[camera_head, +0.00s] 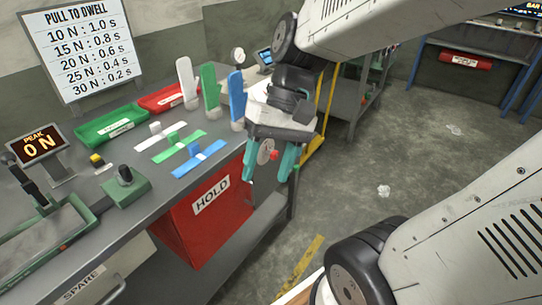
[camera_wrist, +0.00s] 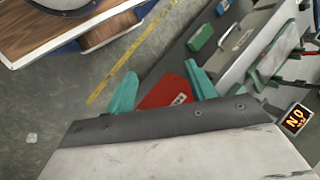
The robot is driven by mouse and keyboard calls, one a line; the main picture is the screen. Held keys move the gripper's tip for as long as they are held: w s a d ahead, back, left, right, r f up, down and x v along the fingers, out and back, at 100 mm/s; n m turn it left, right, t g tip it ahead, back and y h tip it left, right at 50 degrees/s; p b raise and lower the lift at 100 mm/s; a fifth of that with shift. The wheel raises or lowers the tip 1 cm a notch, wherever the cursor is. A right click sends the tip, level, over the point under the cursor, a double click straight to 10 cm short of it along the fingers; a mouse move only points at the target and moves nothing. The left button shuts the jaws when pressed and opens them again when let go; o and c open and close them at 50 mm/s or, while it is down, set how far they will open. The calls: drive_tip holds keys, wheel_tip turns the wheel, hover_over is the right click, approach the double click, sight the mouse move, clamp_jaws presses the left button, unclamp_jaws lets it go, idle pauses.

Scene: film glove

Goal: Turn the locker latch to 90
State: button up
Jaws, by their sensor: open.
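The red locker (camera_head: 203,222), labelled HOLD, sits under the grey bench. My gripper (camera_head: 265,181) hangs with teal fingers pointing down, in front of the bench's right end and to the right of the HOLD label in the head view. The fingers are apart, with nothing held between them. In the wrist view the red locker (camera_wrist: 160,97) shows beyond and between the open fingers (camera_wrist: 160,70). A small pale disc with a red spot (camera_head: 266,151) shows between the fingers in the head view; I cannot tell if it belongs to the gripper. No latch handle is clearly visible.
The bench top (camera_head: 225,150) carries a green tray (camera_head: 108,126), a red tray (camera_head: 162,98), upright coloured paddles (camera_head: 210,88) and a green block with a black knob (camera_head: 125,187). A yellow post (camera_head: 325,105) stands behind my gripper. The floor (camera_head: 400,130) to the right is mostly clear.

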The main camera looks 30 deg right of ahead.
drive_tip(key=w+d+f+m+t+y, duration=0.3)
drive_tip(key=w+f+m+y, duration=0.2)
drive_tip(key=w, duration=0.4)
drive_tip(key=w+d+f+m+t+y, duration=0.3)
drive_tip(key=w+f+m+y, duration=0.15)
drive_tip(key=w, duration=0.45)
drive_tip(key=m+t+h, duration=0.8)
drive_tip(key=m+t, duration=0.5)
approach(277, 157)
drive_tip(key=x, duration=1)
drive_tip(key=shift+w+a+r, duration=0.15)
drive_tip(key=shift+w, duration=0.15)
drive_tip(key=c, duration=1)
